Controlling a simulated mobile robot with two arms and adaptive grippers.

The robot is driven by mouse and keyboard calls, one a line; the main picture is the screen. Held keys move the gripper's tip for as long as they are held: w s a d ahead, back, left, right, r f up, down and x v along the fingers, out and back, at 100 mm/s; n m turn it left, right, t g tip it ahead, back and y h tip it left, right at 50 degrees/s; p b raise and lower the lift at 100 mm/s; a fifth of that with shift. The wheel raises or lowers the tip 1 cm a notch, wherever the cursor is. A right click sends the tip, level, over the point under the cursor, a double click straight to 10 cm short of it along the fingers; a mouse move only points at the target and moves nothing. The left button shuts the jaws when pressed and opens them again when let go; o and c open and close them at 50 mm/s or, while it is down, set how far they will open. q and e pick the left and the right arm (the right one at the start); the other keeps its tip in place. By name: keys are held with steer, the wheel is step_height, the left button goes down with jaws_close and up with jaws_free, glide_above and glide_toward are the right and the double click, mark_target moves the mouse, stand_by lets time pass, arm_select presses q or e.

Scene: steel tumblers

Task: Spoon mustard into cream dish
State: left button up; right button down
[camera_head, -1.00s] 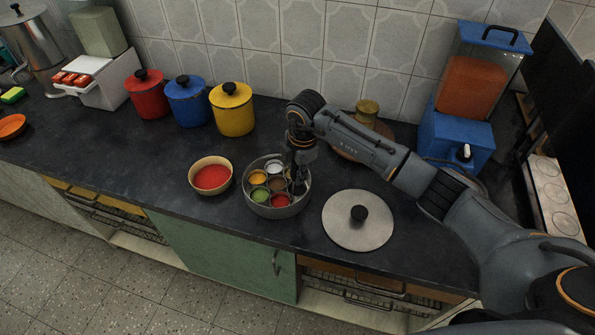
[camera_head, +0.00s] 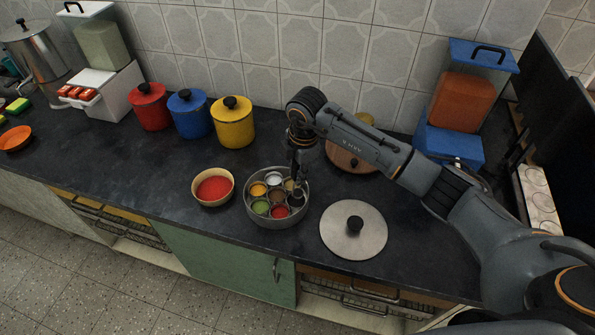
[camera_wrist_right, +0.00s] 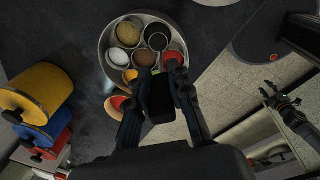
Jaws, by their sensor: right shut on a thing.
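The cream dish (camera_head: 213,188) holds red powder and stands left of the round steel spice tin (camera_head: 277,222). The tin (camera_wrist_right: 104,50) holds several small cups with different spices. A cup with dark contents (camera_head: 297,199), possibly the mustard, is at its right; it also shows in the wrist view (camera_wrist_right: 158,40). Another cup (camera_wrist_right: 128,33) has yellowish grains. My right gripper (camera_head: 299,178) is over the right side of the tin. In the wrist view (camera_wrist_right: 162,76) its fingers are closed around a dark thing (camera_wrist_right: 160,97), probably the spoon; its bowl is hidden.
A round steel lid (camera_head: 345,239) lies right of the tin. Red (camera_head: 149,108), blue (camera_head: 189,116) and yellow (camera_head: 233,125) canisters stand behind the dish. A wooden board (camera_head: 350,160) lies behind my right arm. The dark counter left of the dish is clear.

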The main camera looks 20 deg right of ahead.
steer(key=shift+r+p, duration=1.7)
steer(key=shift+r, duration=0.85)
